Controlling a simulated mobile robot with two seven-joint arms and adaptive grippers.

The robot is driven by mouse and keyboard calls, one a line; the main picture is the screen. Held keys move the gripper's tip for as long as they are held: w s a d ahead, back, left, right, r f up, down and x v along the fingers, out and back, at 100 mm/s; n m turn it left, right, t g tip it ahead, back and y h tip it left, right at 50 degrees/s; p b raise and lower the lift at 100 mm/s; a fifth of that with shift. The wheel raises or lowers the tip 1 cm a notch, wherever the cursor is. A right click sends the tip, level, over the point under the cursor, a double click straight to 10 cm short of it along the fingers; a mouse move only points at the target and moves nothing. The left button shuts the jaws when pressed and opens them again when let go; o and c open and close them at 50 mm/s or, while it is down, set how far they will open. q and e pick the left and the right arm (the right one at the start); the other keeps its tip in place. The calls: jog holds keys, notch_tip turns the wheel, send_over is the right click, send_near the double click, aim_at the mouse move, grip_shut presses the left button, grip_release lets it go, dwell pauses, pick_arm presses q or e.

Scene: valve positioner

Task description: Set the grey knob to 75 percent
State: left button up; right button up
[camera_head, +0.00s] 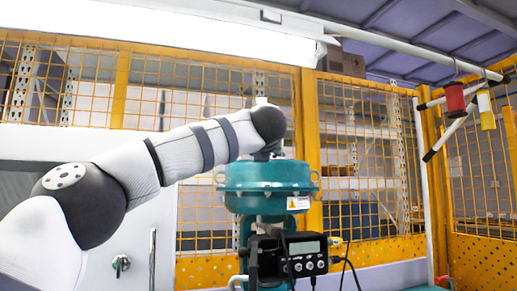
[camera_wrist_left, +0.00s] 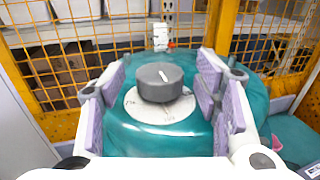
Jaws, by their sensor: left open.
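The grey knob (camera_wrist_left: 160,84) is a short round cylinder with a white pointer line on its top. It sits on a white dial disc (camera_wrist_left: 150,112), whose printed marks are too small to read. The dial is on top of the teal valve housing (camera_wrist_left: 120,138), which also shows in the head view (camera_head: 268,178). My left gripper (camera_wrist_left: 160,80) is open, with one finger pad on each side of the knob and a visible gap on both sides. In the head view my left arm reaches over the housing, and the knob is hidden there. My right gripper is not in view.
A black positioner box with a display (camera_head: 288,256) and cables hangs below the housing. A yellow mesh fence (camera_head: 220,95) stands behind. Red (camera_head: 455,97) and yellow (camera_head: 485,110) items hang from a rail at the upper right.

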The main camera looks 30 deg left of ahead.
pick_arm(q)
jog(key=shift+w+a, duration=0.15)
jog(key=c, duration=1.1)
jog(key=shift+c, duration=0.2)
jog(key=shift+m+h, duration=0.3)
jog(key=shift+h, duration=0.1)
jog(key=m+t+h, duration=0.2)
jog(key=h, duration=0.1)
jog(key=shift+a, duration=0.25)
jog(key=shift+a+m+t+h, duration=0.1)
jog(key=shift+m+t+h, duration=0.2)
jog(key=shift+m+h, duration=1.2)
jog(key=shift+a+m+t+h, duration=0.1)
jog(key=shift+m+t+h, duration=0.2)
jog(key=shift+m+h, duration=1.15)
jog(key=shift+n+h, duration=0.45)
jog(key=shift+h, duration=0.4)
